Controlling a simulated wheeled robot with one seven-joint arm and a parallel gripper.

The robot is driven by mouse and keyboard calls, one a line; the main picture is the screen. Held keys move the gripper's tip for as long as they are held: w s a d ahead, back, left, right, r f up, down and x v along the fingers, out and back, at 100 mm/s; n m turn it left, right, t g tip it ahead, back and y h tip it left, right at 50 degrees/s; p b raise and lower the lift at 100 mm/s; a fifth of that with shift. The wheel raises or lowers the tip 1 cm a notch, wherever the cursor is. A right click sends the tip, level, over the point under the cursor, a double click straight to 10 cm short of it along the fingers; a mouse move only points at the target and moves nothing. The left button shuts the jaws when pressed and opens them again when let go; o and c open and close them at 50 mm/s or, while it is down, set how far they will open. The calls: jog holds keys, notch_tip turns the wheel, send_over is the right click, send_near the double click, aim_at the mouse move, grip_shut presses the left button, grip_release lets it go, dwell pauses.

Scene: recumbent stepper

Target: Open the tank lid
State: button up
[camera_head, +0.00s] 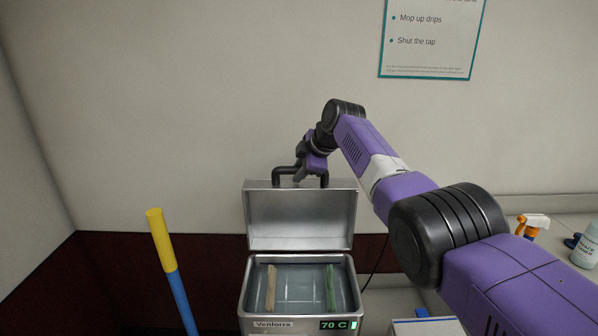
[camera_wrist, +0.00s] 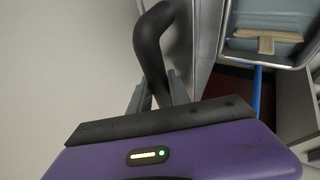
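The tank (camera_head: 242,296) is a metal bath of clear liquid at the bottom middle of the head view. Its metal lid (camera_head: 300,218) stands raised, roughly upright, at the back rim, with its hollow inside facing me. A black handle (camera_head: 285,171) sits at the lid's upper edge. My gripper (camera_head: 306,172) is at this handle, partly hidden behind my wrist. In the wrist view, the handle (camera_wrist: 153,45) passes between the two fingers of my gripper (camera_wrist: 158,88), which look closed on it. The tank's rim also shows at the upper right there (camera_wrist: 268,61).
A tan tongs-like item (camera_head: 270,288) and a green one (camera_head: 331,287) lie in the tank. A yellow-and-blue pole (camera_head: 165,262) stands left. The wall is close behind the lid.

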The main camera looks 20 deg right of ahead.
jog(key=shift+o, duration=0.5)
jog(key=b+v, duration=0.2)
jog(key=v, duration=0.5)
jog(key=shift+s+r, duration=0.25)
jog(key=shift+r, duration=0.1)
